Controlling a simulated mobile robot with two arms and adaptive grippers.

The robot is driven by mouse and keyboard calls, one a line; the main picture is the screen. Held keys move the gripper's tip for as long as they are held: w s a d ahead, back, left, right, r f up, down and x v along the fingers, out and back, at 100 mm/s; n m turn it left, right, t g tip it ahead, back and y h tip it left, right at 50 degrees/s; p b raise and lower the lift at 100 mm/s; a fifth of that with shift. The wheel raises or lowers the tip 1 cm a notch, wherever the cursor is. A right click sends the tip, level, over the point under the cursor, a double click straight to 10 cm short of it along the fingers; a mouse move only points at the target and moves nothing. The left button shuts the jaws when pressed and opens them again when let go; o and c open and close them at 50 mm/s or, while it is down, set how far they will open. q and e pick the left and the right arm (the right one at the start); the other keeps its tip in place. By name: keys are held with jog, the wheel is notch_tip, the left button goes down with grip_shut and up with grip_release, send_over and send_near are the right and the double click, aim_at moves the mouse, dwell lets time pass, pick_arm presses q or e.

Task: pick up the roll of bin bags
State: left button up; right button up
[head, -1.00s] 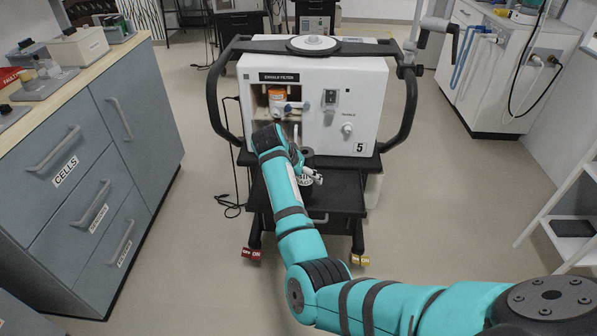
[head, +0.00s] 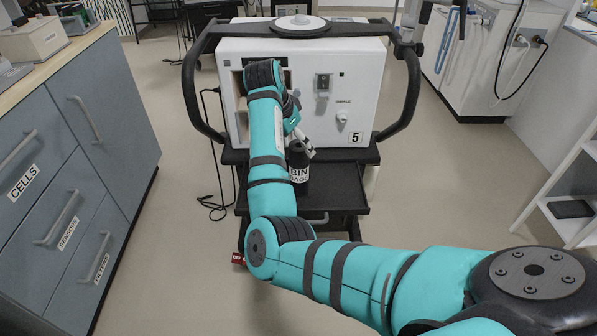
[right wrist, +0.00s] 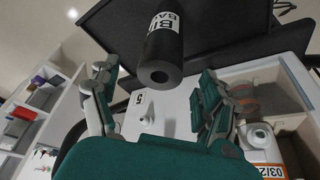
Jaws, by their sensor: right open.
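The roll of bin bags (head: 298,173) is a black cylinder with a white label. It stands upright on the black shelf (head: 335,196) in front of the white ventilator. My right gripper (head: 302,138) is open above and beside the roll, close to the ventilator's front. In the right wrist view its fingers (right wrist: 158,80) are spread on either side of the roll's near end, with gaps on both sides. My left gripper is not in view.
The ventilator (head: 360,85), with knobs and a 5, stands right behind the roll. A dark handle bar (head: 407,95) curves around it. In the right wrist view an orange-labelled container (right wrist: 265,150) sits in its recess.

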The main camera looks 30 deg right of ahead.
aim_at(299, 169)
jog(key=shift+b+x, duration=0.65)
jog(key=shift+x, duration=2.85)
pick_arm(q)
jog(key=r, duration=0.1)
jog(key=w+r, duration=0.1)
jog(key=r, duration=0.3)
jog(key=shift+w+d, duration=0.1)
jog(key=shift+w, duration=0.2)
pick_arm(e)
jog(key=shift+w+d+r, duration=0.1)
jog(key=shift+d, duration=0.05)
jog(key=shift+c, duration=0.4)
jog(key=c, duration=1.4)
